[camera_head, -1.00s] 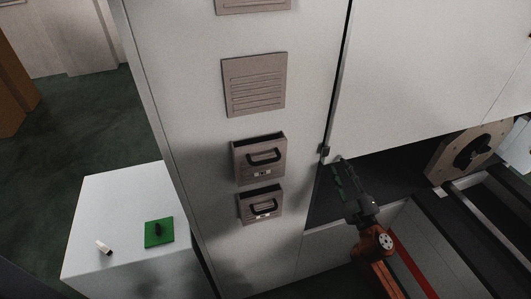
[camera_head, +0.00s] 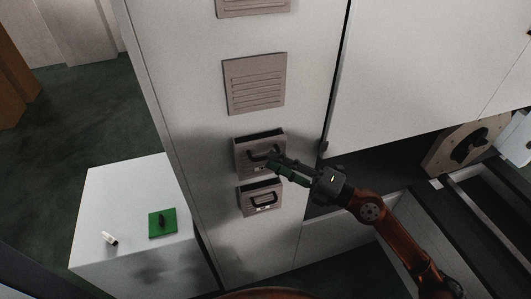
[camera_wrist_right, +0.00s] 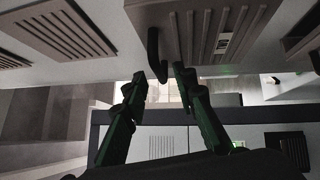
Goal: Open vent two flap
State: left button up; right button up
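Two beige vent flaps with black handles sit low on the white cabinet front, an upper flap (camera_head: 245,163) and a lower flap (camera_head: 247,204). Their small labels are too small to read, so I cannot tell which is vent two. Both show a dark gap along the top edge. My right gripper (camera_head: 275,162) is at the upper flap, its fingertips over the right part of that handle. In the right wrist view, the green fingers (camera_wrist_right: 160,76) are apart, with the black handle (camera_wrist_right: 153,48) between or just before their tips; contact is unclear. My left gripper is not in view.
A plain louvred vent (camera_head: 255,84) is above the flaps. A white box (camera_head: 120,188) at lower left carries a green block (camera_head: 162,223) and a small white piece (camera_head: 110,238). A recess with rails lies to the right of the cabinet.

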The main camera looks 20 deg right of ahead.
aim_at(265, 157)
jog(key=shift+p+x, duration=0.6)
jog(key=shift+x, duration=1.2)
jog(key=shift+c, duration=0.6)
grip_shut()
